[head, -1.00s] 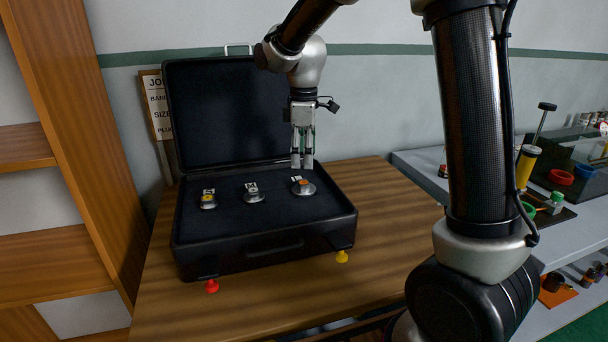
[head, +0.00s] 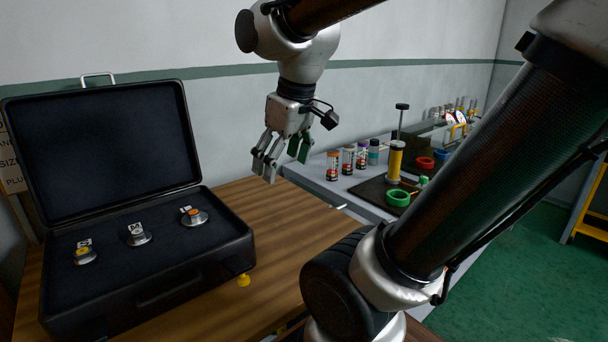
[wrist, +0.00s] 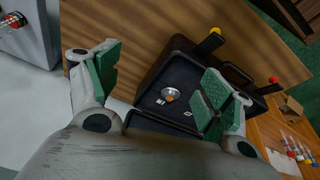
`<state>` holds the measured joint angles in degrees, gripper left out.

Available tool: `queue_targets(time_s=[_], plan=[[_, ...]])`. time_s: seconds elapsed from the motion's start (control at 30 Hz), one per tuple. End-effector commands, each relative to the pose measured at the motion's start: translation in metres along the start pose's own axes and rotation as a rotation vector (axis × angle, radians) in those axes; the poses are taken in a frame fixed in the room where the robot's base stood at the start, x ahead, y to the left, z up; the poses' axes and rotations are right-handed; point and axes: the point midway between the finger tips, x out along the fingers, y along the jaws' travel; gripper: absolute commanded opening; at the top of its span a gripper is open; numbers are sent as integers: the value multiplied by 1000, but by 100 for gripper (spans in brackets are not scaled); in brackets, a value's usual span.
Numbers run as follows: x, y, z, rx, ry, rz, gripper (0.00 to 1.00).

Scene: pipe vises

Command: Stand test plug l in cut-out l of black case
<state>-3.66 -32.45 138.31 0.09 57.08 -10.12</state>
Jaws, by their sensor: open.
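The black case (head: 160,283) lies open on the wooden table, its lid raised at the back. Test plug l (head: 194,217), the widest disc with an orange centre, sits upright in the rightmost cut-out of the dark foam, beside a small white label. It also shows in the wrist view (wrist: 171,94), between the fingers. The cut-out itself is hidden under the plug. My gripper (head: 282,160) is open and empty, to the right of the case and above the table, apart from the plug. Its green-padded fingers are spread in the wrist view (wrist: 160,66).
Two smaller plugs, one yellow-centred (head: 85,254) and one silver (head: 138,237), sit in the case to the left. A yellow knob (head: 243,280) is at the case's front right. A grey bench with bottles (head: 348,160) and a green ring (head: 397,198) stands right. Bare tabletop lies between.

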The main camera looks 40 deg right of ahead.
Motion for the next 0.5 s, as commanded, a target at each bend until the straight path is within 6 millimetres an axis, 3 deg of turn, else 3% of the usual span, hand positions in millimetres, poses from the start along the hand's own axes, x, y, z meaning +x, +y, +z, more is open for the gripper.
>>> queue_targets(time_s=[0.03,0.1,0.2,0.5], plan=[[-2,2,18,66,24,10,80],[-1,3,37,145,48,19,80],[1,3,52,214,68,26,80],[2,3,58,242,76,28,80]])
